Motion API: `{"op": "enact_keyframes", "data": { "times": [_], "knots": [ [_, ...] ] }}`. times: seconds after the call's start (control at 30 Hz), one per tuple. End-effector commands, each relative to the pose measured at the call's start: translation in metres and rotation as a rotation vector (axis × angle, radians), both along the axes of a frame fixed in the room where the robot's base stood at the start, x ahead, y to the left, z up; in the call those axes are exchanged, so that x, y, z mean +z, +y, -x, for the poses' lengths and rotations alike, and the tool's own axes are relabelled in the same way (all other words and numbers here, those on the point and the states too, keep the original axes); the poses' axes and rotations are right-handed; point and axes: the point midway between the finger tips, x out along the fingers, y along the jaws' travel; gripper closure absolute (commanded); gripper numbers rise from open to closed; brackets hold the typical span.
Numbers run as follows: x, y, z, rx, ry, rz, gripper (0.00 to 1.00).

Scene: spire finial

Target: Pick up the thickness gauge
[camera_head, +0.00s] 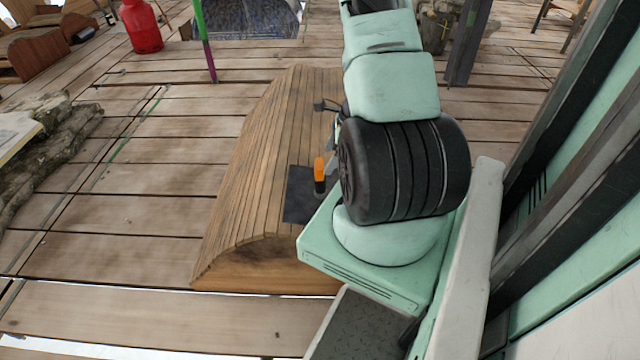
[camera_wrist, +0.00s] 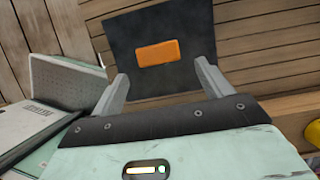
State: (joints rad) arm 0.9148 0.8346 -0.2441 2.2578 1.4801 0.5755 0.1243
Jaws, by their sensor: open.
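An orange block, which I take to be the thickness gauge (camera_wrist: 157,52), lies on a dark square mat (camera_wrist: 190,25) in the wrist view. In the head view, the orange piece (camera_head: 319,168) shows beside my arm, with a dark part below it, at the right edge of the dark mat (camera_head: 299,200). My gripper (camera_wrist: 162,72) is open and empty. In the wrist view its two fingers stand wide apart, with the orange block just beyond and between the tips. My arm hides part of this area in the head view.
The mat rests on a curved, slatted wooden bench (camera_head: 245,185). A red canister (camera_head: 141,27) and a green and purple post (camera_head: 204,42) stand farther back. A rocky log (camera_head: 45,150) lies at left. Plank floor between is mostly clear. A yellow object (camera_wrist: 313,133) shows at the wrist view's right edge.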

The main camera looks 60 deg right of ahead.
Motion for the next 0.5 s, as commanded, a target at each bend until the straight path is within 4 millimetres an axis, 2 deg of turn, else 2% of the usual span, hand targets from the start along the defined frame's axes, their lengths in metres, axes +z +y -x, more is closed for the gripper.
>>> {"op": "enact_keyframes", "data": {
  "times": [0.03, 0.33, 0.5],
  "knots": [
    [-0.011, 0.002, -0.003, 0.001, 0.001, -0.002, 0.22],
    [-0.031, 0.007, -0.013, 0.002, 0.0, 0.0, 0.22],
    [-0.053, 0.014, -0.026, 0.004, 0.002, -0.001, 0.22]
  ]
}}
